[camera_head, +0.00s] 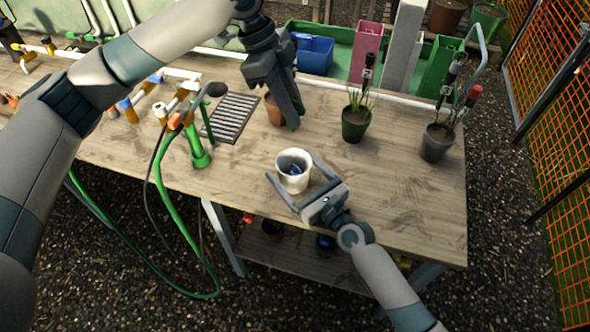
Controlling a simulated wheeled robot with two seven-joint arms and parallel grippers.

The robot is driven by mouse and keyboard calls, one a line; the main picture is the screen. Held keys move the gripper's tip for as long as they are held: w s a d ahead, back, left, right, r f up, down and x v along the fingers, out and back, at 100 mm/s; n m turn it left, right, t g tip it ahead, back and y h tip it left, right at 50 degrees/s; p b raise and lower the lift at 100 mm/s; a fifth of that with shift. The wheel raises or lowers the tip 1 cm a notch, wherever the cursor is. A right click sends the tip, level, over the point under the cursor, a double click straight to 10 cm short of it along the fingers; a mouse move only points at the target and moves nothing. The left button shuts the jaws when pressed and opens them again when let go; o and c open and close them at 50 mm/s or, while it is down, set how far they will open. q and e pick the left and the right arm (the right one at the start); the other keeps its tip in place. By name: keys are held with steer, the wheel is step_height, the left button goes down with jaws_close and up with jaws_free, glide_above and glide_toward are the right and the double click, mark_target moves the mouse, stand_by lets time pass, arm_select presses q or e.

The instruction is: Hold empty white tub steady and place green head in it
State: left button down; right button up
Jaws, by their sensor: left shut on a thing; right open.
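The white tub (294,183) stands on the wooden bench near its front edge. It is not empty: something blue (293,169) lies inside. My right gripper (291,165) is open, with one finger on each side of the tub; I cannot tell whether they touch it. My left gripper (293,122) is above the bench, behind the tub, pointing down. It is shut on a small green thing, probably the green head (295,127), mostly hidden by the fingers.
A terracotta pot (272,110) stands partly behind my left gripper. A dark green pot (355,124) and a grey pot (436,143) hold plants at the right. A slotted grate (230,118) and hose fittings (180,118) lie left.

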steer(key=c, duration=1.2)
arm_select(q)
step_height(320, 180, down, 10)
steer(key=shift+f, duration=0.2)
arm_select(e)
steer(key=shift+o, duration=0.2)
arm_select(q)
steer(key=c, duration=1.5)
jaws_free()
steer(key=v, duration=1.2)
arm_select(e)
steer(key=o, duration=1.2)
steer(key=shift+c, duration=0.2)
